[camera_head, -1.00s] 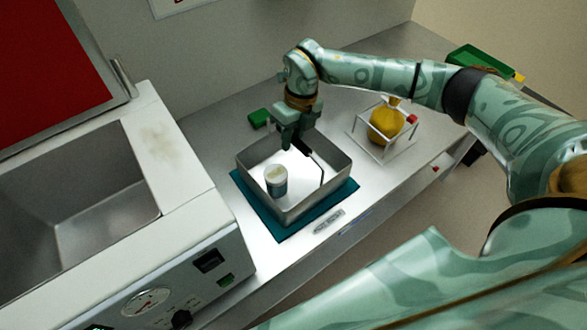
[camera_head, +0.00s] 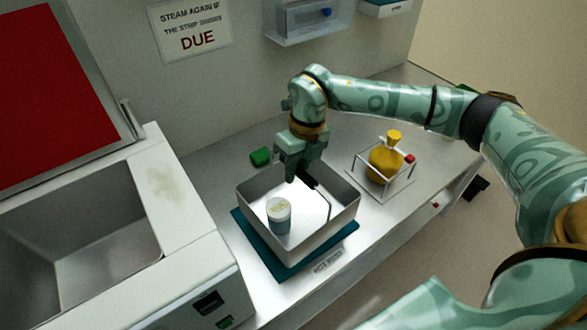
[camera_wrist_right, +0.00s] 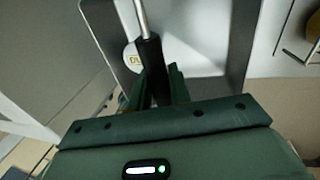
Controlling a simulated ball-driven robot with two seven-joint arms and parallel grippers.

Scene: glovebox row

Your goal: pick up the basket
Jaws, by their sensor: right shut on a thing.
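The basket (camera_head: 322,232) is a square, open metal tray with a thin hoop handle (camera_head: 328,205) that has a black grip. It is over the teal mat (camera_head: 262,255) on the bench and seems slightly raised, though the gap is hard to judge. A white-topped jar (camera_head: 279,217) stands inside it. My right gripper (camera_head: 298,174) is above the basket, shut on the handle's black grip. In the right wrist view the grip (camera_wrist_right: 151,70) sits between the fingers, with the basket wall (camera_wrist_right: 105,35) and jar (camera_wrist_right: 131,55) beyond. My left gripper is not in view.
A wire stand with a yellow flask (camera_head: 385,162) is to the right of the basket. A white machine with a metal basin (camera_head: 105,255) is close on the left. A wall box (camera_head: 308,20) hangs behind.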

